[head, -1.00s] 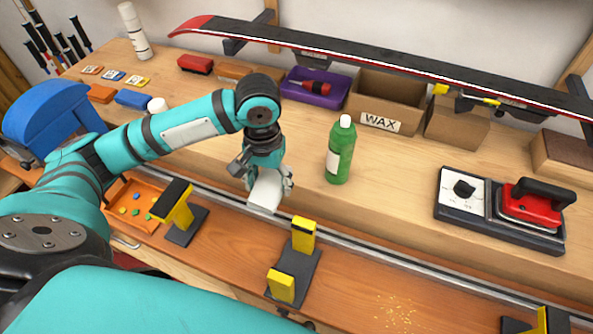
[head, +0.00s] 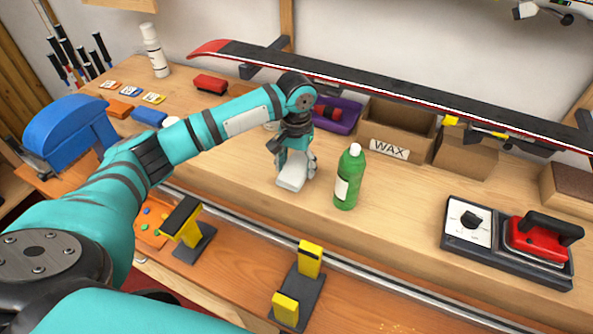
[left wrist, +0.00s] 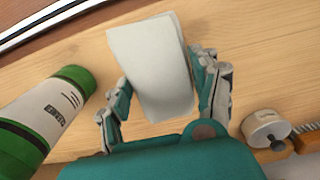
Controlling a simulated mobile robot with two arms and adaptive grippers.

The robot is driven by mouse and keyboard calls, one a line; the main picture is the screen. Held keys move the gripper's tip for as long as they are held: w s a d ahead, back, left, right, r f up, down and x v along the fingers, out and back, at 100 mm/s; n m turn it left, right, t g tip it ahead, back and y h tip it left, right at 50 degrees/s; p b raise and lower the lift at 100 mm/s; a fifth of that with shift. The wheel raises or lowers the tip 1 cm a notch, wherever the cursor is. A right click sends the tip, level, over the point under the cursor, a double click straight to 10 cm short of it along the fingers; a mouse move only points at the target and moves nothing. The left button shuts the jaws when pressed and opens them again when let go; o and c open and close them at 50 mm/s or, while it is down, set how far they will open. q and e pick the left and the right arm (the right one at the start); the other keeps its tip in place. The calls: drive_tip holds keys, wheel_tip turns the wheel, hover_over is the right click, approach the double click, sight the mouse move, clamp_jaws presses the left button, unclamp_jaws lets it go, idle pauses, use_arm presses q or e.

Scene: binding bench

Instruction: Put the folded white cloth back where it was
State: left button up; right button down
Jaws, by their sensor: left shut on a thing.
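The folded white cloth (head: 292,176) is between the fingers of my left gripper (head: 296,165), over the wooden bench top. In the left wrist view the cloth (left wrist: 152,62) is a pale folded block, with the fingers of my left gripper (left wrist: 165,98) along both sides. I cannot tell for sure whether the cloth touches the bench. A green bottle with a white cap (head: 347,178) stands upright just right of the gripper. It also shows at the left of the left wrist view (left wrist: 45,115). My right gripper is not in view.
A purple tray (head: 345,118), a WAX box (head: 388,148) and another cardboard box (head: 464,155) stand behind the gripper. A red iron (head: 537,238) sits at the right. Yellow-black clamps (head: 298,280) stand in front, below the metal rail. A ski (head: 420,88) hangs above the bench.

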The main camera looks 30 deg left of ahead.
sight(296, 165)
use_arm(q)
wheel_tip(296, 165, down, 3)
drive_tip(key=shift+w+f+p, duration=0.1)
drive_tip(key=shift+p, duration=0.5)
drive_tip(key=shift+f, duration=0.35)
drive_tip(key=o, duration=1)
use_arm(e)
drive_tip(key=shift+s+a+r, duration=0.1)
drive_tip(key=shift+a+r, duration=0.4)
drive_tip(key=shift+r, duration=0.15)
use_arm(q)
drive_tip(key=shift+r, duration=0.15)
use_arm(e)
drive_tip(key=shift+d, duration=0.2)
